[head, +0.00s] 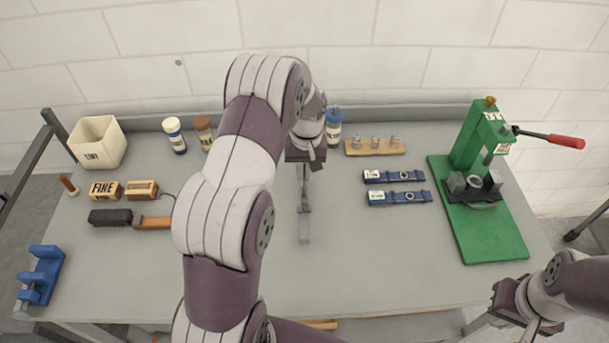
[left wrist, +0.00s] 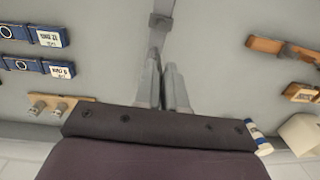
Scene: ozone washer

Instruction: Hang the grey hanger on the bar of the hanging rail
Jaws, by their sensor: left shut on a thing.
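My left gripper (head: 304,172) points down over the middle of the bench, shut on a narrow grey piece (head: 304,225) that I take to be the grey hanger. The piece extends from the fingers toward the front of the bench, with a small wider collar partway along. In the left wrist view the piece (left wrist: 161,20) runs from between the two fingers (left wrist: 164,88) to the top edge. I cannot tell whether it touches the bench. A dark bar (head: 22,165) at the left edge may be the hanging rail; I cannot be sure. My right gripper (head: 527,318) is at the lower right, its fingers partly cut off.
The grey bench (head: 350,270) is clear in front. A green press (head: 480,225) with a red-handled lever stands at right. Blue tools (head: 398,196), a wooden block with metal pieces (head: 375,147) and bottles (head: 174,135) lie around. A white bin (head: 97,143) and blue holder (head: 40,275) are at left.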

